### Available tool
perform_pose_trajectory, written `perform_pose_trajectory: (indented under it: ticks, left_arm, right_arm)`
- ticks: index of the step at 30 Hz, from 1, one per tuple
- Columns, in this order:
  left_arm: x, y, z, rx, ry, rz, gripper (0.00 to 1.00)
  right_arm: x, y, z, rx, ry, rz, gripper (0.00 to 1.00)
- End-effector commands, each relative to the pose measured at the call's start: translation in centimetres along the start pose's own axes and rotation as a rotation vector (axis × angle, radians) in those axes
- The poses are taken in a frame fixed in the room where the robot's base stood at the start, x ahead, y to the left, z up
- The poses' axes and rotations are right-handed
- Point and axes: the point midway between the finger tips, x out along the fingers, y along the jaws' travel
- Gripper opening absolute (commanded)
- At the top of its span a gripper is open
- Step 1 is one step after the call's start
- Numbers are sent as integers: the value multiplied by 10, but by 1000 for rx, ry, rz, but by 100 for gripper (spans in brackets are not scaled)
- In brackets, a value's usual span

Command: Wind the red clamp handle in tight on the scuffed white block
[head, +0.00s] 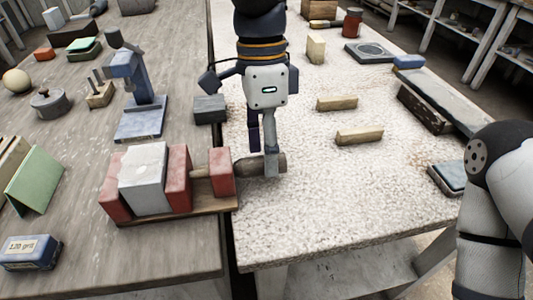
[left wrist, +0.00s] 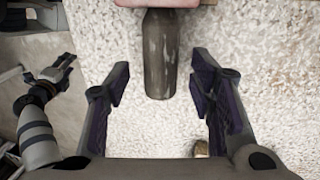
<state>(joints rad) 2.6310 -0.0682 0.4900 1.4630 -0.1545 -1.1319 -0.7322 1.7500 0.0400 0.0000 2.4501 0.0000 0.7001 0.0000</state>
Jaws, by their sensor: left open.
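The clamp has a wooden base (head: 190,212) and red end blocks. The scuffed white block (head: 145,180) sits between its left red block (head: 115,192) and its middle red jaw (head: 178,176); I cannot tell whether a thin gap remains. A screw runs through the right red block (head: 221,171) to a worn grey-brown handle (head: 245,168), not visibly red. My left gripper (head: 263,160) is open around the handle. In the left wrist view the handle (left wrist: 160,55) lies between the spread fingers, clear of both. My right gripper (left wrist: 55,77) shows there at left, its opening unclear.
A dark block (head: 210,109) and a blue stand (head: 140,115) are behind the clamp. Two wooden bars (head: 360,136) lie to the right on the speckled tabletop (head: 330,200). A green wedge (head: 35,180) and a blue box (head: 30,252) are at left.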

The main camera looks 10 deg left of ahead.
Motion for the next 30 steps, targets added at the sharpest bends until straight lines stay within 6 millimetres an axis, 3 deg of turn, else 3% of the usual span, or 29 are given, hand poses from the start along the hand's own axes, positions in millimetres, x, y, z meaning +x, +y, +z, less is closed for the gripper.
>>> perform_pose_trajectory:
  ticks: [4,12,18,19,30]
  left_arm:
    - [14,0,0,-1,0,-1,49]
    - [17,0,0,-2,0,0,49]
    - [17,0,0,-2,0,0,4]
    - [17,0,0,-2,0,0,1]
    - [20,-2,-1,-5,1,77,1]
  right_arm:
    - [-1,0,0,0,2,0,40]
    - [0,0,0,0,2,0,40]
    - [0,0,0,0,2,0,40]
    - [0,0,0,0,2,0,40]
    - [7,0,4,0,-21,1,40]
